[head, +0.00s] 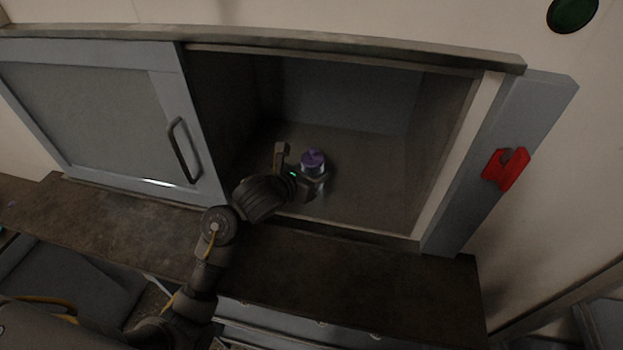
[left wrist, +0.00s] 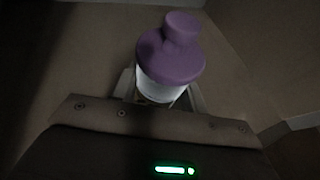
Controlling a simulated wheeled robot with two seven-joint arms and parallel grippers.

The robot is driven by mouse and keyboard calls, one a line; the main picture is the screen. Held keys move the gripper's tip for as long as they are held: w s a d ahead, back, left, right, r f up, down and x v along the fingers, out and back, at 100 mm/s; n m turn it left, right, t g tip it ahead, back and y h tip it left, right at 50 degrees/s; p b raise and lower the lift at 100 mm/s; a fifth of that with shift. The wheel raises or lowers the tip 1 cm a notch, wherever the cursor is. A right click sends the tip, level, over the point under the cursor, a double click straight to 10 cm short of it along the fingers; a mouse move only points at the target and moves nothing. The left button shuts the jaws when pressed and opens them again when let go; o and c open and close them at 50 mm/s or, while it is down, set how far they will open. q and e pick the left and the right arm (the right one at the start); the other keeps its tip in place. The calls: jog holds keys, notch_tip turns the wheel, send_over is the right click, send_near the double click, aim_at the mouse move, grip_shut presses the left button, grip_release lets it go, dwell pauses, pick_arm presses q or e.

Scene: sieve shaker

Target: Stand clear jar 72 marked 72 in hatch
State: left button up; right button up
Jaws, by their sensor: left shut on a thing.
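A jar with a purple lid (head: 313,158) is inside the open hatch (head: 345,185), near its front and left of its middle. In the left wrist view the jar (left wrist: 170,65) shows its purple knobbed lid and a pale body between the fingers. My left gripper (head: 303,172) is shut on the jar and reaches into the hatch from the front left. The jar looks upright; I cannot tell whether its base touches the hatch floor. No mark 72 is readable. My right gripper is not in view.
A sliding door (head: 95,110) with a dark handle (head: 183,150) covers the left side. A red catch (head: 506,169) sits on the right frame. A dark ledge (head: 370,285) runs below the opening. The hatch floor right of the jar is clear.

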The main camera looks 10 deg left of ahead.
pick_arm(q)
jog(key=shift+f, duration=0.1)
jog(key=shift+f, duration=0.15)
jog(key=o, duration=1.1)
jog(key=shift+c, duration=0.2)
jog(key=shift+r, duration=0.25)
jog(key=p+v, duration=0.2)
jog(key=v, duration=0.8)
jog(key=shift+s+a+p, duration=0.15)
jog(key=shift+s+p, duration=0.15)
jog(key=shift+p, duration=0.05)
jog(key=shift+v, duration=0.75)
